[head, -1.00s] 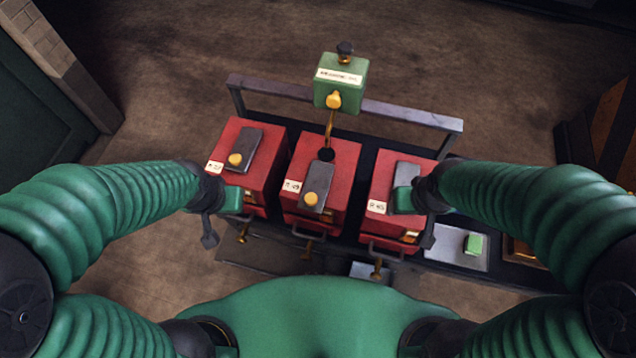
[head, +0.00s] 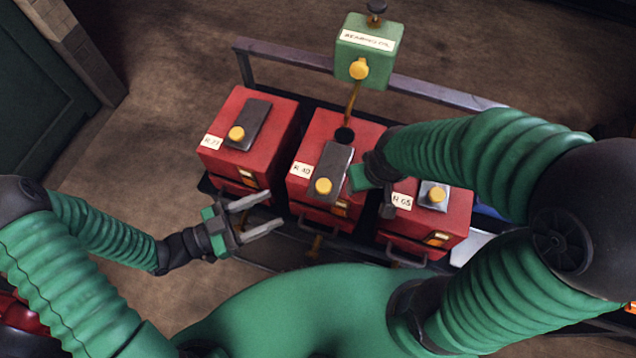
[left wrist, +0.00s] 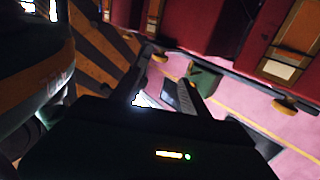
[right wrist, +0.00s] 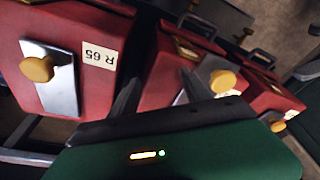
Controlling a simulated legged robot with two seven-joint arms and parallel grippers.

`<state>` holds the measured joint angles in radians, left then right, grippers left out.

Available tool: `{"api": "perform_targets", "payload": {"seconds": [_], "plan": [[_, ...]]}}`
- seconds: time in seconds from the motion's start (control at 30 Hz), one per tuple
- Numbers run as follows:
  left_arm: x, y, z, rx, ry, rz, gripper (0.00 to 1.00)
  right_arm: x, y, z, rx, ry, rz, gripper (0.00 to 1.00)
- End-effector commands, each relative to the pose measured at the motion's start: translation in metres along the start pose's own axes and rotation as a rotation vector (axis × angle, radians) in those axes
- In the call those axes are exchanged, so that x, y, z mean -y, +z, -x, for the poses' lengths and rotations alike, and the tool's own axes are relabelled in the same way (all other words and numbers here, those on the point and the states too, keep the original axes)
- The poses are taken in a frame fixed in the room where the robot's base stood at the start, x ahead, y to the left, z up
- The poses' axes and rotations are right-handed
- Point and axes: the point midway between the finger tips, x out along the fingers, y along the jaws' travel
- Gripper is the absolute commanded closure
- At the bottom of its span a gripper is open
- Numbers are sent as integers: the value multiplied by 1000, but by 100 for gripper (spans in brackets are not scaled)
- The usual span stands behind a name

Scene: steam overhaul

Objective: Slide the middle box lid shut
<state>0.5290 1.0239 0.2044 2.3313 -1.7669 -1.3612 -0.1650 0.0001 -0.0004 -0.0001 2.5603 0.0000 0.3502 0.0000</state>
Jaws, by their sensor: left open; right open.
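The middle red box (head: 361,133) stands between two similar boxes. Its dark grey lid (head: 337,160) carries a yellow knob (head: 323,186) at the near end. A round dark hole (head: 344,134) shows uncovered just beyond the lid's far end. My right gripper (head: 357,180) is at the right side of the middle lid, close to the knob; its fingers are mostly hidden in the head view. In the right wrist view its fingers (right wrist: 158,78) are apart, with a knob (right wrist: 222,80) beside them. My left gripper (head: 262,216) is open and empty, in front of the left box.
A green tank (head: 366,45) with a brass spout stands above the hole. The left box (head: 265,112) and right box (head: 458,215) have knobbed lids too. A metal rail (head: 300,65) runs behind. Handles stick out in front of the boxes.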

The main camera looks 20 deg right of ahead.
Motion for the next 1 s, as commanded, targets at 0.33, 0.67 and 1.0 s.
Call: {"api": "perform_targets", "payload": {"seconds": [0.33,0.67,1.0], "plan": [[-2,-1,-92,0,5,2,47,0,-2,6,0,0,0,44],[0,1,-140,3,0,2,47,0,-2,8,0,0,0,44],[0,1,-141,4,-1,1,58,0,-2,8,0,0,0,44]]}}
